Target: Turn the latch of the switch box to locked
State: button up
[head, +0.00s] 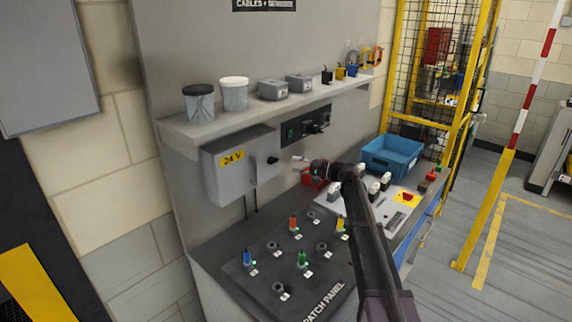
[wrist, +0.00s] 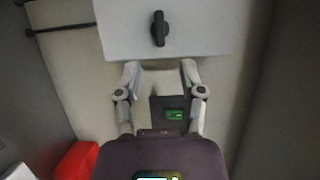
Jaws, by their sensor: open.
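The grey switch box (head: 228,178) with a yellow 24 V label is mounted on the backboard, and its face fills the top of the wrist view (wrist: 205,42). Its black latch (wrist: 159,28) lies up and down in the wrist picture, across the line of the cables; it shows as a small dark knob in the head view (head: 272,160). My gripper (head: 297,164) is to the right of the box in the head view. In the wrist view my gripper (wrist: 160,68) is open and empty, fingers apart, with the latch beyond the fingertips and not touched.
A dark panel (head: 306,125) with a green light is right of the box. The shelf (head: 190,127) above carries cans and small boxes. A red bin (head: 312,181) is below my gripper. The patch panel (head: 262,262) with coloured plugs lies below. A blue crate (head: 392,157) stands further right.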

jog(key=shift+v, duration=2.25)
jog(key=s+d+f+n+g+h, duration=0.1)
jog(key=s+f+h, duration=0.3)
jog(key=s, duration=0.5)
jog(key=s+d+f+n+g+h, duration=0.1)
jog(key=s+d+f+h, duration=0.3)
jog(key=s+f, duration=0.3)
jog(key=s+d+f+g+h, duration=0.2)
jog(key=s+f, duration=0.4)
jog(key=s, duration=0.7)
jog(key=shift+d+n+h, duration=0.4)
jog(key=shift+d+h, duration=0.1)
jog(key=shift+h, duration=0.7)
jog(key=s+d+f+g+h, duration=0.1)
jog(key=s+d+h, duration=0.4)
jog(key=s+d, duration=0.2)
jog(key=s, duration=0.2)
jog(key=shift+s+d+f, duration=0.2)
jog(key=shift+s+f, duration=0.1)
jog(key=shift+s, duration=0.1)
